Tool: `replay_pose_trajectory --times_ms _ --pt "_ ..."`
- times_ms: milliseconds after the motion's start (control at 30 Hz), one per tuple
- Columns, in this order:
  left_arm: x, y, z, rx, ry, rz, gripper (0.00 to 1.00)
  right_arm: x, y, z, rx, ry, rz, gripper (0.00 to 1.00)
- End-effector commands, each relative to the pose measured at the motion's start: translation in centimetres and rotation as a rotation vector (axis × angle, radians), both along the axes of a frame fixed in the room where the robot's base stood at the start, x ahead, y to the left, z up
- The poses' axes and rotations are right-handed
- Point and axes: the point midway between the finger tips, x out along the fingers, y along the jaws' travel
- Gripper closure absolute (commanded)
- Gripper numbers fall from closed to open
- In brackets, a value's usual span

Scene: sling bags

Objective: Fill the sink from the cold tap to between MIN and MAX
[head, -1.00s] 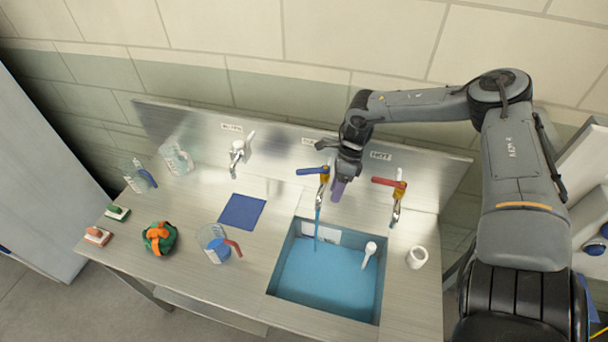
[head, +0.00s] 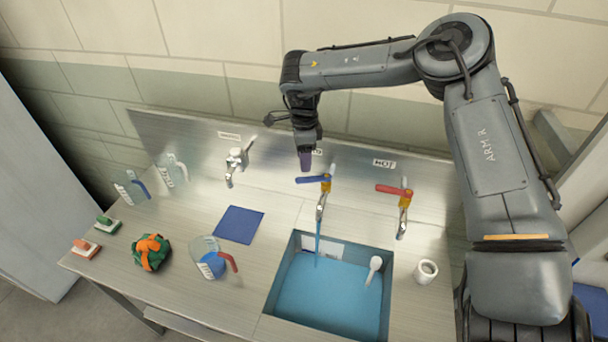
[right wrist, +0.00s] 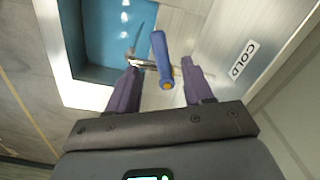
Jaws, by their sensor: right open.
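The cold tap has a blue lever (head: 313,180) pointing left on a brass body. A thin blue stream (head: 317,246) runs from its spout into the sink (head: 387,305). Blue water (head: 325,298) covers the sink floor; a white label (head: 308,246) shows on the back wall, its MIN and MAX marks too small to read. My right gripper (head: 305,168) is open and empty, above and behind the blue lever. In the right wrist view, the blue lever (right wrist: 160,52) appears between its two purple fingers (right wrist: 163,70), with no grip on it. My left gripper is not in view.
The hot tap with a red lever (head: 393,189) stands to the right. A white ladle-like item (head: 374,266) is in the sink, and a white cup (head: 426,271) stands right of it. A blue mat (head: 239,224), jug (head: 211,262) and green-orange bundle (head: 150,252) lie left.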

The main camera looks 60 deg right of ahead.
Motion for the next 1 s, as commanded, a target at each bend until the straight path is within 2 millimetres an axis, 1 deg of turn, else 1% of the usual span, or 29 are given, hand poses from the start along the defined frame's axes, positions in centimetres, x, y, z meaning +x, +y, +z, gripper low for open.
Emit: replay_pose_trajectory --times_ms 33,200,400,600,867,967,1000 --pt "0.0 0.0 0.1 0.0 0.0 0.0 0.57 -0.1 0.0 -1.0 0.002 0.003 0.0 0.49" --pt "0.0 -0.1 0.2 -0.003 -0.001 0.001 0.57 -0.1 0.0 -3.6 0.002 0.003 0.0 0.49" --pt "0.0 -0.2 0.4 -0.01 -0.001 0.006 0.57 0.0 0.0 -5.8 0.001 0.001 0.0 0.49" --pt "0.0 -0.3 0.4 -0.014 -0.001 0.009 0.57 0.0 0.0 -6.7 0.001 -0.001 -0.001 0.49" --pt "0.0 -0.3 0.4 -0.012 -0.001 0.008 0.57 0.0 0.0 -6.7 0.0 -0.001 0.0 0.49" --pt "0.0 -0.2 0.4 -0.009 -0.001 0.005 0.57 0.0 0.0 -6.7 0.0 -0.001 0.0 0.63" --pt "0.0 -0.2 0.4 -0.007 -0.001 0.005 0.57 0.0 0.0 -6.7 0.0 -0.001 0.0 0.69"
